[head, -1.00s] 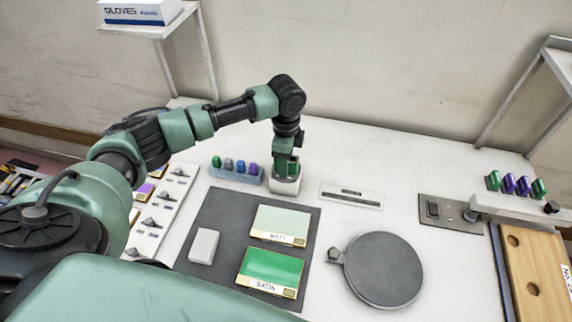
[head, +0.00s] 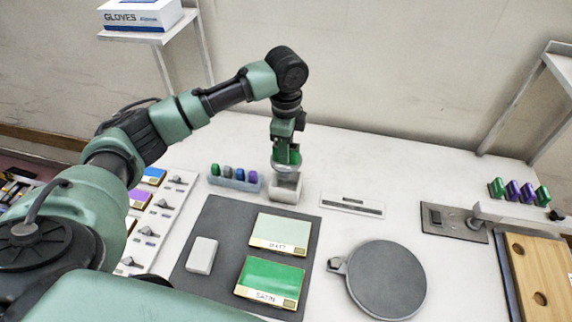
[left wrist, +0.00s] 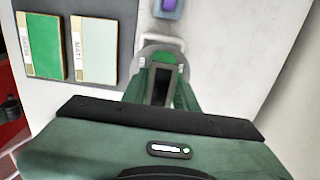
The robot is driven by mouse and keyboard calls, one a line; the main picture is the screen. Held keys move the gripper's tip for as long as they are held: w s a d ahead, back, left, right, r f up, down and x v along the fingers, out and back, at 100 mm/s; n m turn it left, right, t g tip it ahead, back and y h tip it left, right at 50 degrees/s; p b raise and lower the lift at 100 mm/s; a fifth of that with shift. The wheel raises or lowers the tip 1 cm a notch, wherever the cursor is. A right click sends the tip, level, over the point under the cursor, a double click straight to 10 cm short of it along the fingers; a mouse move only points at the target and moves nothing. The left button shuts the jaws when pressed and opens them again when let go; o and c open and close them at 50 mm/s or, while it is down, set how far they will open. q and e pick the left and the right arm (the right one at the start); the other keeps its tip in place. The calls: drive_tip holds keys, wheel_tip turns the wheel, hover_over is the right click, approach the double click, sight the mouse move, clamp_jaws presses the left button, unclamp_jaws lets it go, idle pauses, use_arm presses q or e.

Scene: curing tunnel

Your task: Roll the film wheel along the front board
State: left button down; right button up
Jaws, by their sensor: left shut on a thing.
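The front board, a green panel labelled SATIN (head: 270,278), lies on the dark grey mat (head: 205,222), nearer than the pale green MATT board (head: 283,231). Both also show in the left wrist view, SATIN (left wrist: 44,45) and MATT (left wrist: 97,48). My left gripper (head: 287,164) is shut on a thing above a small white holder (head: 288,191). The thing shows a green part (left wrist: 165,57) and a pale grey rounded edge (left wrist: 148,52) in the wrist view; it seems to be the film wheel, largely hidden by the fingers. My right gripper is not in view.
A rack of coloured pieces (head: 235,178) stands left of the holder. A white block (head: 202,255) lies on the mat. A round grey plate (head: 387,280) and a flat white gauge (head: 352,204) lie to the right.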

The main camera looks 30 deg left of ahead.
use_arm(q)
wheel_tip(320, 180, up, 20)
drive_tip(key=p, duration=0.8)
drive_tip(key=shift+r+p, duration=0.25)
drive_tip(key=shift+p, duration=0.15)
idle(0.4)
drive_tip(key=shift+d+f, duration=0.1)
drive_tip(key=shift+f, duration=0.05)
